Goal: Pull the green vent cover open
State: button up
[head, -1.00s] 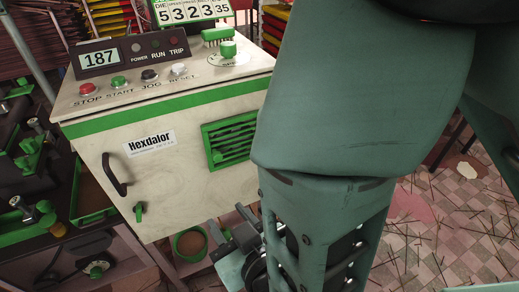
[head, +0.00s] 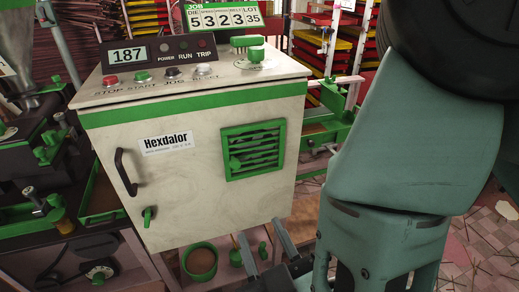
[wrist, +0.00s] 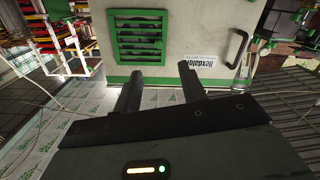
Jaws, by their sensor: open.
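The green vent cover (head: 253,150) is a square slatted panel on the front of a pale cabinet (head: 200,205). It appears shut, lying close to the cabinet face. A small green knob shows on its left side. In the wrist view the vent cover (wrist: 140,36) is at the upper left of centre, beyond my fingertips. My gripper (head: 264,243) is below and in front of the vent cover in the head view. Its two fingers are apart, with nothing between them, in the wrist view (wrist: 160,86). They do not touch the cover.
The cabinet has a black handle (head: 125,172) and a green latch (head: 149,216) on its left side, and a control panel on top. Below it are a green round container (head: 199,261) and a shelf frame. Dark machines stand left; racks with trays stand behind.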

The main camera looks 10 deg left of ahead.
aim_at(236, 167)
jog(key=x, duration=0.5)
jog(key=b+x, duration=0.1)
jog(key=x, duration=0.4)
jog(key=r+b+x, duration=0.1)
jog(key=x, duration=0.4)
jog(key=shift+w+a, duration=0.1)
jog(key=shift+w, duration=0.15)
grip_shut()
